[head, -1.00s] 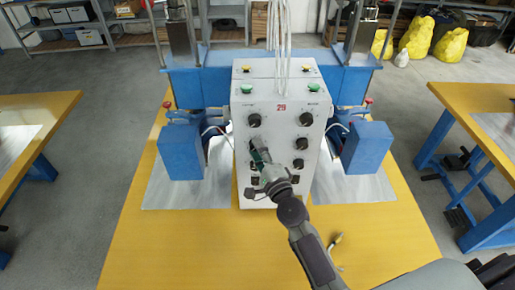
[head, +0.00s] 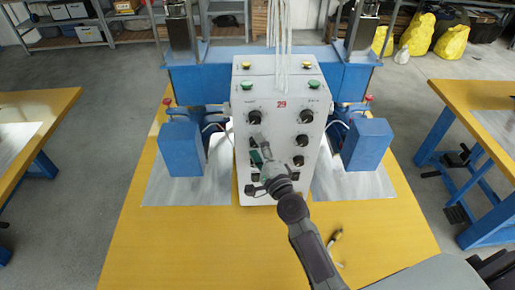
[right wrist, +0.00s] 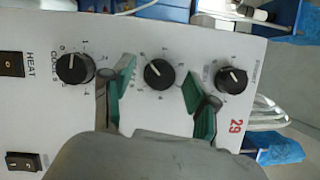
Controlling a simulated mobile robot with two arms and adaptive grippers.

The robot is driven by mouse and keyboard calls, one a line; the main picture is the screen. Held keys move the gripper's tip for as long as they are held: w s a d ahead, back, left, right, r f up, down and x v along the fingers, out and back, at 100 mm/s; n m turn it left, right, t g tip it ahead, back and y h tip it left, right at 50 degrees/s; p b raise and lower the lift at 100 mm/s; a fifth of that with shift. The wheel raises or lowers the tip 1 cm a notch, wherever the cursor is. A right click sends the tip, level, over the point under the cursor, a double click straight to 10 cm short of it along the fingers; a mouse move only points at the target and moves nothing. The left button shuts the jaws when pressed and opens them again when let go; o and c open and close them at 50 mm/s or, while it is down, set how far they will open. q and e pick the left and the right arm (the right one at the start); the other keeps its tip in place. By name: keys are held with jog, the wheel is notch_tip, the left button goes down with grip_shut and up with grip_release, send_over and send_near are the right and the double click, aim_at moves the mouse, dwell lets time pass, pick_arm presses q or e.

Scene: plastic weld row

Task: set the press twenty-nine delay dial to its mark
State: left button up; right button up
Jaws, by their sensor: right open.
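The press control box (head: 281,95) stands upright on the yellow table, marked with a red 29 and two columns of black dials. My right gripper (head: 261,145) is at the left column, hiding its second dial in the head view. In the right wrist view my right gripper (right wrist: 159,90) is open, its green fingertips either side of the middle dial (right wrist: 159,73), with gaps showing. That dial's white pointer points to the upper left. Its name is not readable, so I cannot tell which dial is the delay dial. My left gripper is not in view.
In the right wrist view, neighbouring dials stand left (right wrist: 75,68) and right (right wrist: 232,80), close outside the fingers. Rocker switches (right wrist: 11,64) lie further left. Blue press blocks (head: 180,149) flank the box. A small loose item (head: 336,237) lies on the table's front.

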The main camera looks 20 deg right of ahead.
jog(key=s+d, duration=0.1)
jog(key=s, duration=1.1)
jog(key=shift+f, duration=0.45)
jog(key=shift+d, duration=0.1)
